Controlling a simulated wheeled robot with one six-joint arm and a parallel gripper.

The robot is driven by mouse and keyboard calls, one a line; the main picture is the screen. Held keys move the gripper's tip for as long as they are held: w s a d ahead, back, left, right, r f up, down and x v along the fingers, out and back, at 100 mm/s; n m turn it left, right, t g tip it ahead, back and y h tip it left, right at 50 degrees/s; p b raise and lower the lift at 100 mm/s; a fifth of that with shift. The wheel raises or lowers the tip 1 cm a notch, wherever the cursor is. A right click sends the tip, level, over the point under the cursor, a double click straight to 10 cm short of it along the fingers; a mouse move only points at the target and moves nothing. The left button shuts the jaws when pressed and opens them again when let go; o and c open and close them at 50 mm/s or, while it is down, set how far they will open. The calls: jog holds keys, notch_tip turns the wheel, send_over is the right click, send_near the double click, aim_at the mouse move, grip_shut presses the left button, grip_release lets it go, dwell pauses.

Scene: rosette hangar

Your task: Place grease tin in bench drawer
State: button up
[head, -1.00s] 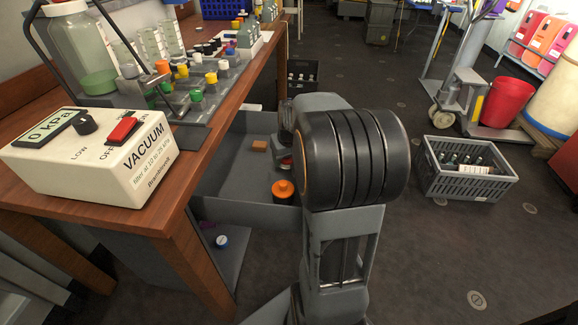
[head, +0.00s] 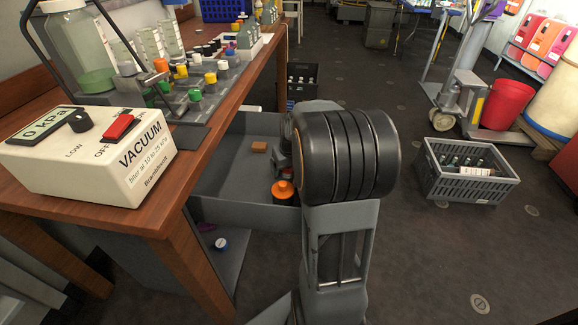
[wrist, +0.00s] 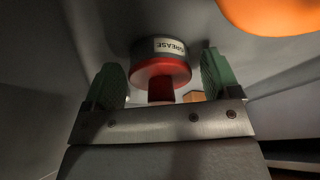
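The grease tin (wrist: 160,72), a grey can with a white GREASE label and red end, shows in the wrist view. It sits beyond and between the green finger pads of my gripper (wrist: 163,80), with a gap visible at either side. My gripper is open. The bench drawer (head: 240,213) is pulled out below the bench in the head view. My arm covers its right part, and the gripper and tin are mostly hidden there.
An orange-topped container (head: 283,190) and a small brown block (head: 259,147) are in the drawer. The wooden bench (head: 160,218) bears a vacuum unit (head: 90,150) and several bottles. A grey crate (head: 468,185) stands on the floor at right, with free floor around it.

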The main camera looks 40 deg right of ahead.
jog(key=p+v, duration=0.4)
jog(key=v, duration=0.8)
jog(key=shift+r, duration=0.15)
dwell(0.4)
jog(key=s+a+r+n+p, duration=0.1)
jog(key=s+a+r+p, duration=0.2)
jog(key=a+r+p, duration=0.3)
jog(key=s+a+r+n+p, duration=0.1)
jog(key=s+a+r+p, duration=0.2)
jog(key=a+r+p, duration=0.3)
jog(key=s+a+r+p, duration=0.3)
jog(key=a+r+p, duration=0.3)
jog(key=r+p, duration=0.4)
jog(key=shift+s+a+r+n+t+y+p, duration=0.2)
jog(key=shift+s+n+t+y+p, duration=0.15)
jog(key=shift+p, duration=0.7)
jog(key=shift+s+a, duration=0.15)
jog(key=shift+s, duration=0.15)
